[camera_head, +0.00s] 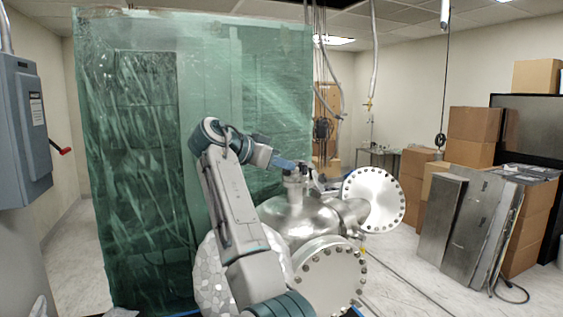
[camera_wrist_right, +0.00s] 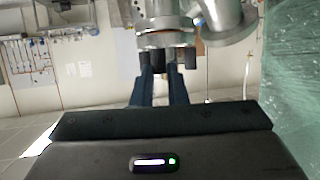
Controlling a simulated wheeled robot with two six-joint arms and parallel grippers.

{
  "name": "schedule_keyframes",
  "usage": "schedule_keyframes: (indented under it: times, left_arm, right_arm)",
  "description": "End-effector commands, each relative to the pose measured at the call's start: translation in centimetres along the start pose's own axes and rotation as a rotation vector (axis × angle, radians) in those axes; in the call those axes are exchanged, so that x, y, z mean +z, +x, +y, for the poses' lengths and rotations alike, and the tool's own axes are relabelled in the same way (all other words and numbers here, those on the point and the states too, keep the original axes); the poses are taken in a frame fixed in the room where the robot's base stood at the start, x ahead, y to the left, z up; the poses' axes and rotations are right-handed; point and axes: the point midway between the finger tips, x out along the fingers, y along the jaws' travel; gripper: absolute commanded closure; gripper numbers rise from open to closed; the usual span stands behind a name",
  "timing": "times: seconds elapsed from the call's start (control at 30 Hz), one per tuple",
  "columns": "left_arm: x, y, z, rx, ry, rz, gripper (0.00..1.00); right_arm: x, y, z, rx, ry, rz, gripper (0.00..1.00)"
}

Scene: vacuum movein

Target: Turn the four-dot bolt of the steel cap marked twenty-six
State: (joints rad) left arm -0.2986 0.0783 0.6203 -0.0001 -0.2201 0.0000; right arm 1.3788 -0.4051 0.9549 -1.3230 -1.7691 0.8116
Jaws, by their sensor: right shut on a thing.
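The steel vessel (camera_head: 300,219) stands in the middle of the head view, with a small steel cap (camera_head: 293,183) on a port at its top. My right gripper (camera_head: 291,166) reaches this cap from the left. In the right wrist view my right gripper (camera_wrist_right: 160,76) is shut on a dark bolt (camera_wrist_right: 160,61) at the rim of the steel cap (camera_wrist_right: 165,39). Other dark bolts show beside it. The fingers partly hide the held bolt. No dots or number can be read. My left gripper is out of view.
Large bolted flanges face front (camera_head: 328,281) and right (camera_head: 373,199) on the vessel. A green translucent curtain (camera_head: 135,150) hangs behind my arm. Metal panels (camera_head: 455,225) and cardboard boxes (camera_head: 473,125) stand at right. A grey electrical box (camera_head: 22,125) is at left.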

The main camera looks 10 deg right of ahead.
Motion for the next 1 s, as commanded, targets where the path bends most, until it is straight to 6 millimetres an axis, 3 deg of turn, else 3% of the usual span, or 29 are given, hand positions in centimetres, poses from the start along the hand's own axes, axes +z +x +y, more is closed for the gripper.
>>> schedule_keyframes:
  times: [0.03, 0.23, 1.0]
  left_arm:
    - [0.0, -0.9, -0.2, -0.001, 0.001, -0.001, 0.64]
    - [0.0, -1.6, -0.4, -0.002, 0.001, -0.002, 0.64]
    - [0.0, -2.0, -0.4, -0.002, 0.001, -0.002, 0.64]
  right_arm:
    - [-0.5, 0.0, -0.1, 0.038, 0.008, 0.0, 1.0]
    - [-0.2, 0.1, -0.2, 0.147, 0.054, -0.001, 1.0]
    - [0.3, 0.4, -0.4, 0.28, 0.109, -0.006, 1.0]
